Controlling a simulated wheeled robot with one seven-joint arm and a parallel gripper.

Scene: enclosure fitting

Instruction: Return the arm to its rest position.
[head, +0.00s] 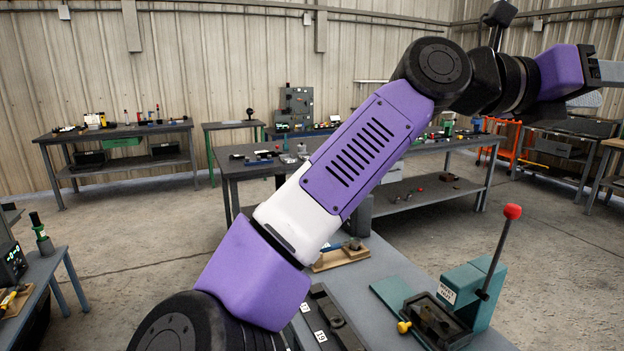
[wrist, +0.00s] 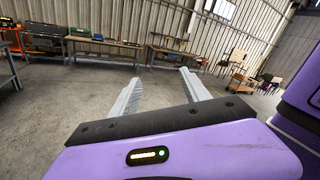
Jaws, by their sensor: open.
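My purple and white arm crosses the middle of the head view and rises to the upper right. My gripper (head: 608,84) is raised at the right edge of the head view, partly cut off by the frame. In the wrist view my gripper (wrist: 158,90) shows two pale fingers standing well apart, with nothing between them. It is open and empty, held in the air and clear of the benches, pointing out over the room.
A near bench (head: 385,262) carries a green press (head: 480,290) with a red-knobbed lever. A long workbench (head: 235,168) stands behind my arm, and another bench (head: 115,132) is along the left wall. Open concrete floor (head: 130,240) lies at left. An orange trolley (head: 497,140) stands at right.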

